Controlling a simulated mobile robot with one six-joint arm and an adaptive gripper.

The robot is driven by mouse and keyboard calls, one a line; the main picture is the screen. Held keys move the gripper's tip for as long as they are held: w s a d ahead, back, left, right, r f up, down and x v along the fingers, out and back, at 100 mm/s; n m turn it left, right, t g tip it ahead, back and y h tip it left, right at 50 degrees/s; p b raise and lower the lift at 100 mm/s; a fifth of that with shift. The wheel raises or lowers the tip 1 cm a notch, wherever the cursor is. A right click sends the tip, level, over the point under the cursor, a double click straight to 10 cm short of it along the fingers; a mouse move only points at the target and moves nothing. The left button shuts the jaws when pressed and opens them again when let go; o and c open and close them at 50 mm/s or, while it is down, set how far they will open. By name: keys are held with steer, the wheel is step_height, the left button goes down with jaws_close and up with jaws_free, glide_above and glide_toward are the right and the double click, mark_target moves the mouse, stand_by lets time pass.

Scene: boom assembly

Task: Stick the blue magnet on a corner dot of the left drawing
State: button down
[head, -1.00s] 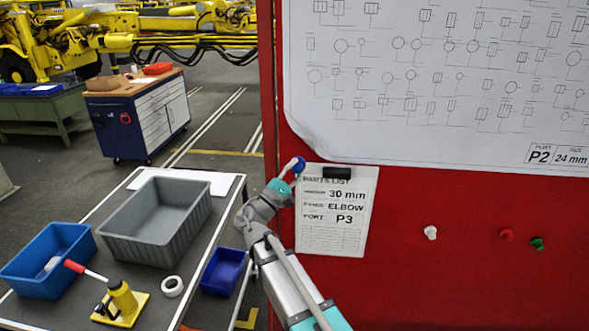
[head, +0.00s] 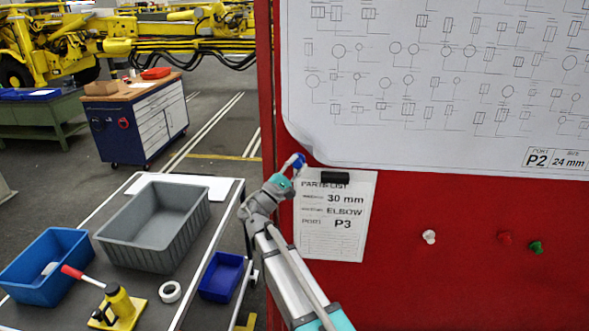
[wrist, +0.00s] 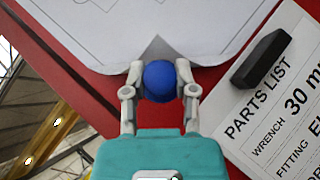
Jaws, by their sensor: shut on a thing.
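My gripper (wrist: 159,88) is shut on the blue magnet (wrist: 159,80), a round blue knob between its two fingers. In the head view the blue magnet (head: 299,160) is at the lower left corner of the large drawing (head: 430,90), just above the parts list. The drawing's lower left corner is curled; in the wrist view the curled paper tip (wrist: 158,50) lies just beyond the magnet. I cannot tell whether the magnet touches the paper or the board. No corner dot can be made out; the magnet and gripper cover part of this area.
A parts list (head: 334,235) hangs under a black magnet (head: 335,178) close to my gripper's right. White (head: 429,237), red (head: 504,237) and green (head: 536,247) magnets sit on the red board (head: 450,290). A cart (head: 205,275) with a grey bin (head: 155,250) stands at the left.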

steer(key=shift+w+d, duration=0.15)
steer(key=shift+w, duration=2.9)
steer(key=shift+w, duration=0.15)
steer(key=shift+c, duration=1.6)
jaws_free()
